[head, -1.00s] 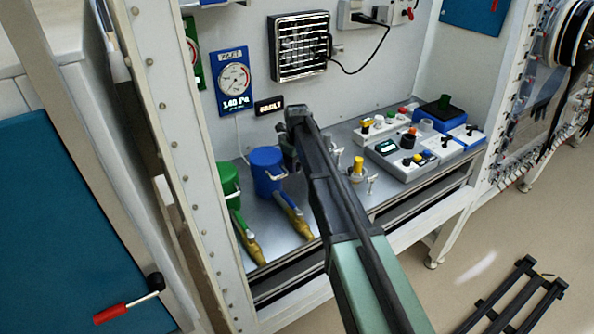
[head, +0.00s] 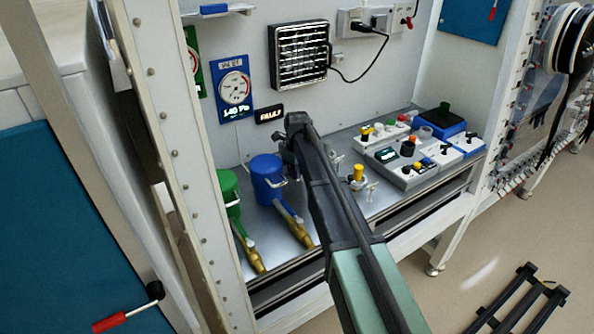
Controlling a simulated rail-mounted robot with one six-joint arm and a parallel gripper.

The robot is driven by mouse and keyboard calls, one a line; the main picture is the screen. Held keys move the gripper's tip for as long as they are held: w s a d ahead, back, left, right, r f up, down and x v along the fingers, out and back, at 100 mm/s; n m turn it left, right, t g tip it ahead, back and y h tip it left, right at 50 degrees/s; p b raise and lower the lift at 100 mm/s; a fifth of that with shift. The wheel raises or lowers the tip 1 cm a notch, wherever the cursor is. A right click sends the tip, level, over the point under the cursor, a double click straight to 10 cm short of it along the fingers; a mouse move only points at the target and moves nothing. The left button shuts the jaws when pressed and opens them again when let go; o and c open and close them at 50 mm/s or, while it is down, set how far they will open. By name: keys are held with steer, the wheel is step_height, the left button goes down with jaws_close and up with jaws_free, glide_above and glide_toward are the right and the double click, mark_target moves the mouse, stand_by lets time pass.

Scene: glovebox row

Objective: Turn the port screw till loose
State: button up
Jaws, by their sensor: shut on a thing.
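My gripper (head: 289,163) is at the far end of my dark arm, low over the metal bench beside the blue canister. Only part of it shows, with the jaws shut. The port screw in its grip is hidden behind the gripper and arm. To the right of my arm, a yellow-topped fitting (head: 357,174) stands on the bench, with a small silver T-shaped handle (head: 371,190) next to it.
A blue canister (head: 267,180) and a green canister (head: 229,190) stand close on the left, with brass-ended pieces in front. A grey control box (head: 405,170) is to the right. A gauge panel (head: 235,88) hangs behind. A frame post (head: 165,130) stands at left.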

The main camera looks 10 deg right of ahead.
steer(key=n, duration=1)
steer(key=shift+n, duration=0.4)
stand_by(0.4)
steer(key=o, duration=0.9)
step_height(320, 180, up, 11)
steer(key=p, duration=1)
steer(key=shift+d+f+p, duration=0.1)
steer(key=shift+f+p, duration=0.05)
steer(key=shift+p, duration=0.2)
